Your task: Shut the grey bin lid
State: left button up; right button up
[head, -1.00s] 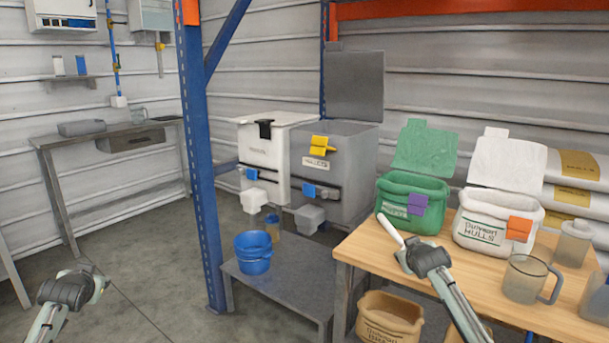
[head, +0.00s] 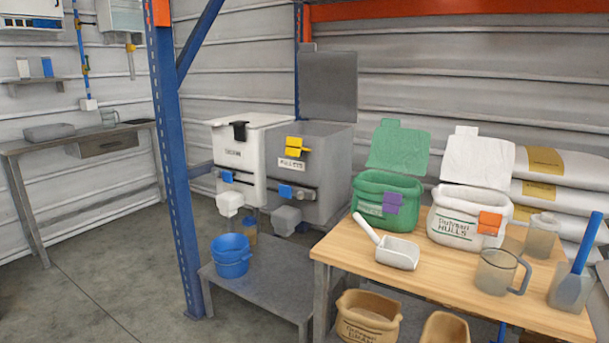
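The grey bin (head: 323,170) stands right of the white bin, with a yellow clip and a label on its front. Its grey lid (head: 328,86) stands upright, open, at the back of the bin against the corrugated wall. A small tab shows at the lid's top left. Neither of my grippers is in view, so I cannot tell whether they are open or shut.
The white bin (head: 238,150) is closed. The wooden table (head: 455,272) at right holds green and white containers, a white scoop (head: 398,252) and jugs. A blue post (head: 175,165) stands left of the bins.

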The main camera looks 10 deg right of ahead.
aim_at(329, 81)
jog(key=i+l, duration=0.35)
jog(key=l, duration=0.2)
jog(key=i+l, duration=0.35)
jog(key=l, duration=0.15)
jog(key=i+l, duration=0.35)
jog(key=l, duration=0.2)
jog(key=u, duration=0.9)
jog(key=j+u, duration=0.1)
jog(key=u, duration=1.7)
jog(key=i+u, duration=0.1)
jog(key=u, duration=0.3)
jog(key=i+l+z, duration=0.1)
jog(key=i+z, duration=0.5)
jog(key=z, duration=0.2)
jog(key=i+j+z, duration=0.1)
jog(key=i+z, duration=0.6)
jog(key=i, duration=1.25)
jog(key=i+z, duration=0.4)
jog(key=i, duration=0.35)
jog(key=i+j+z, duration=0.2)
jog(key=i+z, duration=0.25)
jog(key=i, duration=0.25)
